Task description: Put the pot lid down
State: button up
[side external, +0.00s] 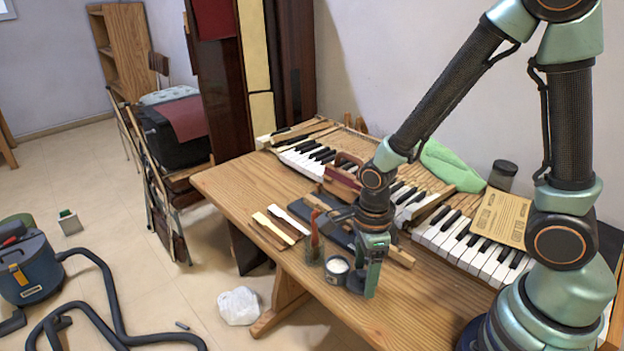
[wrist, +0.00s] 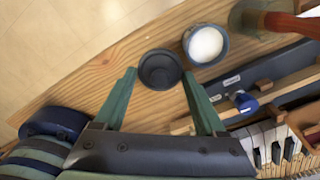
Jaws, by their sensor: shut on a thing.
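The pot lid (wrist: 160,69) is a small dark round cup shape between the two green fingers of my gripper (wrist: 158,76) in the wrist view. My gripper is shut on it. In the side view my gripper (side external: 365,280) points down near the table's front edge, and the lid is a small dark shape mostly hidden by a finger. The open pot (side external: 337,269) with white contents stands upright just left of my gripper. The pot also shows in the wrist view (wrist: 205,44), close beside the lid. I cannot tell whether the lid touches the table.
A dark case (side external: 328,220) and wooden strips lie behind, before the piano keys (side external: 470,245). Several loose keys (side external: 275,228) lie left. Bare wood (side external: 420,310) is free to the right.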

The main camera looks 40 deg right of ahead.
aim_at(364, 281)
jog(key=shift+f, duration=1.75)
jog(key=shift+f, duration=0.1)
jog(key=o, duration=1.3)
jog(key=shift+c, duration=0.2)
